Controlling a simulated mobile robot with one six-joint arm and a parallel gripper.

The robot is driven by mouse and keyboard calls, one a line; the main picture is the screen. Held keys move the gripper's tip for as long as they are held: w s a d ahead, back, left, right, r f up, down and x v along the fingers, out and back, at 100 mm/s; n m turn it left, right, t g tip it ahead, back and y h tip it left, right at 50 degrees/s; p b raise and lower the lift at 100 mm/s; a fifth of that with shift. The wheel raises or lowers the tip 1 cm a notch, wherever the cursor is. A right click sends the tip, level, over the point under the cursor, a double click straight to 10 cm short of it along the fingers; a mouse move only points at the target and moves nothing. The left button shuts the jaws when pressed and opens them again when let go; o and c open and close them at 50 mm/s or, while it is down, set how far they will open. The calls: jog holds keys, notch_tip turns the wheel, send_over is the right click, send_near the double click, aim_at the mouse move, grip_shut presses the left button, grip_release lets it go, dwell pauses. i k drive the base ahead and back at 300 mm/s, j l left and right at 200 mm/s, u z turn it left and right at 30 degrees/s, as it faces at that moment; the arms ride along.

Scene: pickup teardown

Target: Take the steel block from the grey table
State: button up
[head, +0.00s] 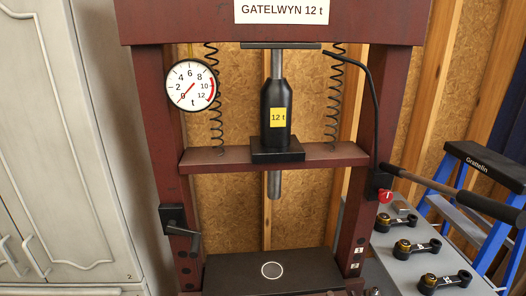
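The grey table (385,246) stands at the lower right, beside the press, and only part of it shows. Several black connecting rods with brass-coloured rings, such as this near one (445,281), lie on the table nearer to me. My gripper is not in view.
A dark red press (160,130) with a black bottle jack (276,118) fills the middle. Its black lever (450,190) reaches out over the table. A blue stepladder (485,215) stands at the right, a pale cabinet (70,130) at the left.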

aim_at(400, 207)
jog(key=z, duration=0.65)
jog(key=i+l, duration=0.15)
jog(key=l, duration=0.2)
jog(key=i+l, duration=1.05)
jog(key=l, duration=0.15)
